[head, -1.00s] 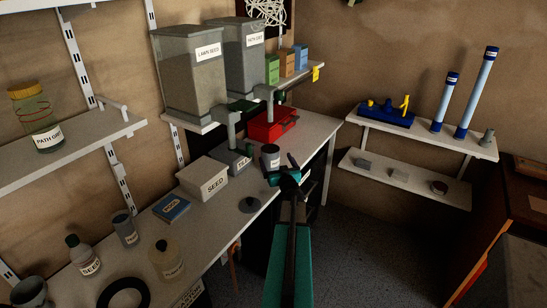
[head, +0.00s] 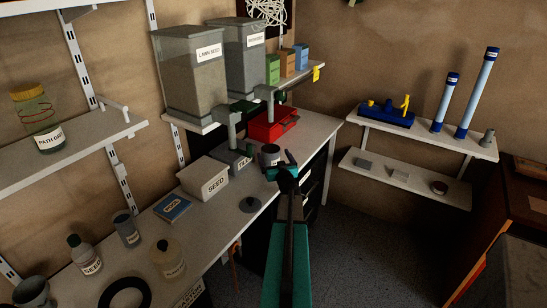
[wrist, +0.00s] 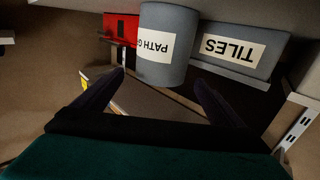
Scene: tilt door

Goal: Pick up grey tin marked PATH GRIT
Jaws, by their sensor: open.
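The grey tin (wrist: 166,48) with a white label reading "PATH G…" stands close ahead of my fingers in the wrist view, where the picture is upside down. In the head view the tin (head: 270,155) stands on the bench near its front edge, partly behind my gripper. My gripper (head: 281,164) is open and empty, just in front of the tin. In the wrist view the two dark fingers of my gripper (wrist: 160,95) are spread apart, with the tin ahead between their tips. I cannot tell whether they touch it.
A grey TILES box (wrist: 236,48) stands right beside the tin. A red tray (head: 272,125) is behind it. A SEED box (head: 205,178) and a dark round lid (head: 249,204) are on the bench to the left. Hoppers (head: 190,75) stand above on a shelf.

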